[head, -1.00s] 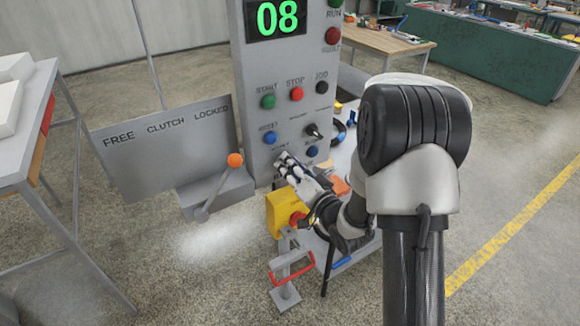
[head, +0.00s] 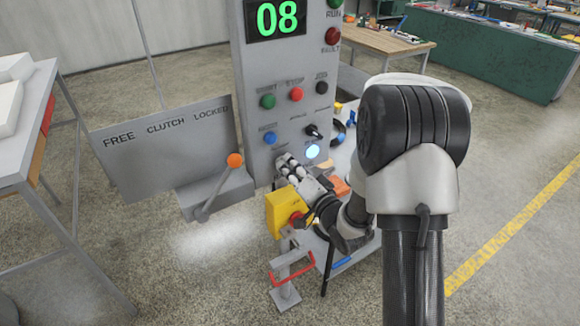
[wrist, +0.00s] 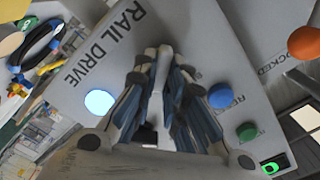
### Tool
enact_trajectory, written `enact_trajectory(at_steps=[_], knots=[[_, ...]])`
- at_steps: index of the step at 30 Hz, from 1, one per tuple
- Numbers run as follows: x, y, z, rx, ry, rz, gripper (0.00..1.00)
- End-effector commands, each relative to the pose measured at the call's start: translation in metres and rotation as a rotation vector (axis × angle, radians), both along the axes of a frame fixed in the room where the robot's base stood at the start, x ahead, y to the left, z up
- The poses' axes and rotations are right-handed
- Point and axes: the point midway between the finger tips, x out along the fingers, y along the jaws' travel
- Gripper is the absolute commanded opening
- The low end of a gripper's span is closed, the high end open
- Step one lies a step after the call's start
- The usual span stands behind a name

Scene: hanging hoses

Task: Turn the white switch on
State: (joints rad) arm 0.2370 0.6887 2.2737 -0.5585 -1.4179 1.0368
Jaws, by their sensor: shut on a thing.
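The white switch (wrist: 163,58) shows as a pale lever between my fingertips in the wrist view, beside the RAIL DRIVE label. My gripper (wrist: 158,75) is shut on it, and the fingers hide most of it. In the head view my gripper (head: 285,161) is at the lower part of the grey control panel (head: 257,100), and the switch is hidden there. A round lamp (head: 312,151) just right of the fingertips glows bright blue-white. It also glows in the wrist view (wrist: 99,102).
Blue (head: 270,138), green (head: 268,102) and red (head: 296,95) buttons and a black knob (head: 314,131) sit above my gripper. A clutch lever with an orange ball (head: 235,160) stands to the left. A yellow box (head: 280,215) is just below.

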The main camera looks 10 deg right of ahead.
Motion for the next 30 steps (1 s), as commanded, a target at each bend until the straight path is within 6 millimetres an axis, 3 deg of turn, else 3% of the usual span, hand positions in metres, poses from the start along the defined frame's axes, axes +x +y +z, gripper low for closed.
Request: enact_trajectory(at_steps=[18, 30], knots=[[0.0006, -0.0012, -0.0024, 0.466, 0.151, 0.0, 0.0], [0.0007, -0.0012, -0.0029, 0.601, 0.194, 0.0, 0.0]])
